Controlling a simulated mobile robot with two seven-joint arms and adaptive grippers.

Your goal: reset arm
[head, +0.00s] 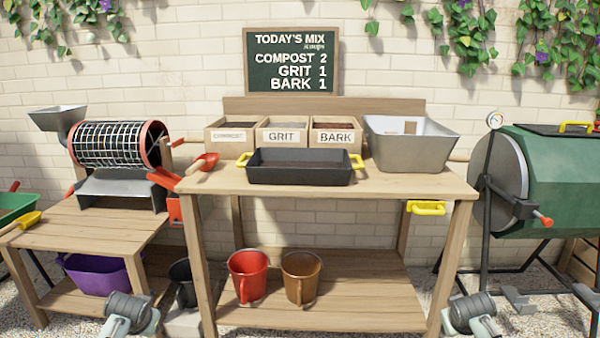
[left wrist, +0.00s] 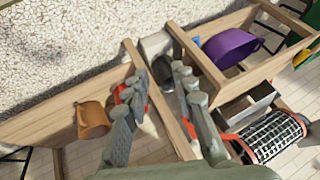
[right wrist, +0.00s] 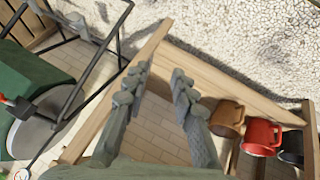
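My left gripper (head: 131,312) is low at the front left of the potting bench in the head view. In the left wrist view (left wrist: 161,80) its fingers are apart with nothing between them. My right gripper (head: 470,312) is low at the front right of the bench. In the right wrist view (right wrist: 160,80) its fingers are also apart and empty. Both arms are cut off by the bottom edge of the head view. Neither gripper appears to touch anything.
The potting bench (head: 420,185) holds a black tray (head: 300,170), a metal tub (head: 410,150), labelled bins and a red scoop (head: 205,161). Red (head: 248,276) and brown (head: 302,278) pots stand on its shelf. A sieve stand (head: 115,146) is left, a green drum (head: 550,180) right.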

